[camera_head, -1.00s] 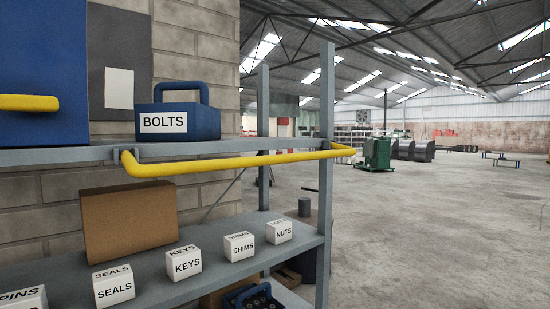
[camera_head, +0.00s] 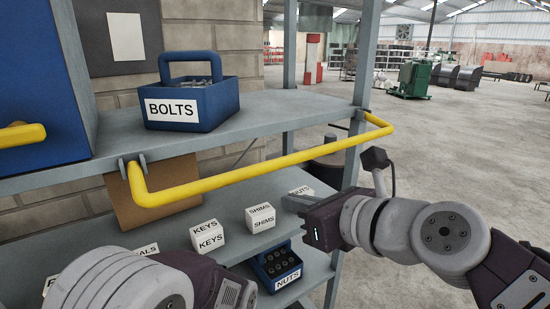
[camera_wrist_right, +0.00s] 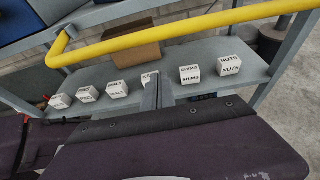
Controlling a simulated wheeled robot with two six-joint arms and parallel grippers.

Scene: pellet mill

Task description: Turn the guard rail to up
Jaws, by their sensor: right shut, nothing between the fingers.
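The yellow guard rail (camera_head: 240,172) runs along the front of the upper shelf, standing out from it at about shelf height or a little lower. Its left end meets a grey bracket (camera_head: 133,164) on the shelf edge; its right end bends back toward the right post. In the right wrist view the rail (camera_wrist_right: 165,38) crosses above the fingers. My right gripper (camera_head: 297,202) is shut and empty, below and in front of the rail, apart from it. Its narrow fingers show in the wrist view (camera_wrist_right: 152,94). My left gripper's dark body (camera_head: 215,287) shows low at the left; its fingers are hidden.
A blue BOLTS tote (camera_head: 195,103) stands on the upper shelf (camera_head: 285,108) behind the rail. Small labelled boxes, a cardboard box (camera_head: 145,207) and a blue NUTS bin (camera_head: 277,266) are below. A grey post (camera_head: 364,70) stands at the right; open floor lies beyond.

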